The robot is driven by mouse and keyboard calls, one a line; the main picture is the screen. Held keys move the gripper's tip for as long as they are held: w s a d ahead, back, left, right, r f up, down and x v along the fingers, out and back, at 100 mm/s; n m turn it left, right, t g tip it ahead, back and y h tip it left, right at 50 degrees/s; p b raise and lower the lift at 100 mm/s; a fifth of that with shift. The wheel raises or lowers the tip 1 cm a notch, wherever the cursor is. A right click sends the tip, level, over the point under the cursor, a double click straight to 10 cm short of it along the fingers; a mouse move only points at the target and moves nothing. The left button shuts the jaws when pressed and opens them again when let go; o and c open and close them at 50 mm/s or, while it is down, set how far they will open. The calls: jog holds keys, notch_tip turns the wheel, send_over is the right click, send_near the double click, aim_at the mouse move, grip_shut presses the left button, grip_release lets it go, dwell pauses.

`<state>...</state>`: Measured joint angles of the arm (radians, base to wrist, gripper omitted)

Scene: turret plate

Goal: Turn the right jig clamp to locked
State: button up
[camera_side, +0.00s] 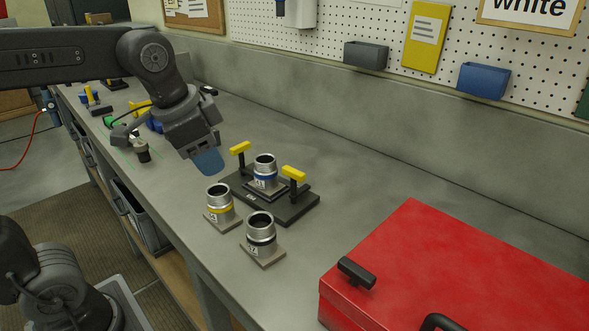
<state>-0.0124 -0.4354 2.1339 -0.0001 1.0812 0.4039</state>
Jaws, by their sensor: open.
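The jig is a black base plate (288,212) on the bench, holding a metal cylinder with a blue band (265,171). The right jig clamp (294,173) has a yellow bar handle on a black post at the plate's right end. The left jig clamp (240,147) has a similar yellow handle at the other end. The two handles lie at different angles. My gripper (208,161), with blue fingertips, is open and empty, up and left of the jig and apart from both clamps. Its far finger is mostly hidden.
A yellow-banded cylinder (219,204) and a dark-banded cylinder (261,234) stand on small plates in front of the jig. A large red toolbox (450,260) fills the right front. The bench behind the jig is clear up to the back wall.

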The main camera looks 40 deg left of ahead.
jog(key=w+r+m+g, duration=0.25)
jog(key=w+m, duration=0.35)
jog(key=w, duration=0.4)
jog(key=m+g, duration=0.2)
jog(key=m, duration=0.5)
send_near(294, 170)
jog(key=f, duration=0.9)
jog(key=shift+s+f, duration=0.1)
jog(key=shift+s, duration=0.15)
grip_shut()
